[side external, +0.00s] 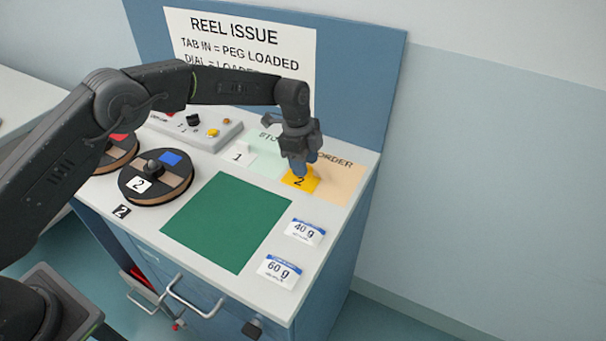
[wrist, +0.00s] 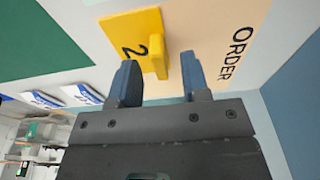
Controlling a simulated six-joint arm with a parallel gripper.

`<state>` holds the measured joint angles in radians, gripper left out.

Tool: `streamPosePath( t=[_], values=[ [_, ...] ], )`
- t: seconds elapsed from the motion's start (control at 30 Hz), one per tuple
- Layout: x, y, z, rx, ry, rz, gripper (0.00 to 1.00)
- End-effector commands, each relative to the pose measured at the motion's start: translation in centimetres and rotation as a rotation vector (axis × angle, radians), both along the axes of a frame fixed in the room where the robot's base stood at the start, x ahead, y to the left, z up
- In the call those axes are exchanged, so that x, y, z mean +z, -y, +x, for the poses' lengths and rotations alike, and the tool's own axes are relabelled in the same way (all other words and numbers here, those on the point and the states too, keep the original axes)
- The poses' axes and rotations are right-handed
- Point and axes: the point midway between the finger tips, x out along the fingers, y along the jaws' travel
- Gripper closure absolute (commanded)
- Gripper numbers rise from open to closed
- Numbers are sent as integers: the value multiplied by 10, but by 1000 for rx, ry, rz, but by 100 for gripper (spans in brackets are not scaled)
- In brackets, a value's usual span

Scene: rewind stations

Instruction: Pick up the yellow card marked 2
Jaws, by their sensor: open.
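The yellow card marked 2 (side external: 299,181) lies at the back right of the bench top, by the orange order area. In the wrist view the yellow card (wrist: 128,32) shows its black 2 and a raised yellow tab (wrist: 158,57). My gripper (side external: 302,170) is over the card, pointing down. In the wrist view my gripper (wrist: 158,75) is open, with one blue finger on each side of the tab's line. The tab's near end appears between or just beyond the fingertips; I cannot tell the exact depth.
A white card marked 1 (side external: 241,154) is left of the yellow card. A green mat (side external: 228,222) lies in front. Packets marked 40 g (side external: 305,231) and 60 g (side external: 279,270) are at the right edge. A reel marked 2 (side external: 157,180) and a control box (side external: 195,133) are at left.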

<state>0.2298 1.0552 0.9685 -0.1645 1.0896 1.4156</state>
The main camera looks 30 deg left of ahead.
Motion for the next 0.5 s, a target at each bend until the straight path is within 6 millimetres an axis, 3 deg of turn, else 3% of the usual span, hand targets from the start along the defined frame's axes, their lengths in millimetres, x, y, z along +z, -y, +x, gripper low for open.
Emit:
streamPosePath(
  t=[0.1, 0.33, 0.5],
  values=[
    [-13, 2, 0, 1, 0, 0, 57],
    [-14, 2, 0, 1, 2, 0, 58],
    [-14, 2, 0, 1, 1, 0, 75]
  ],
)
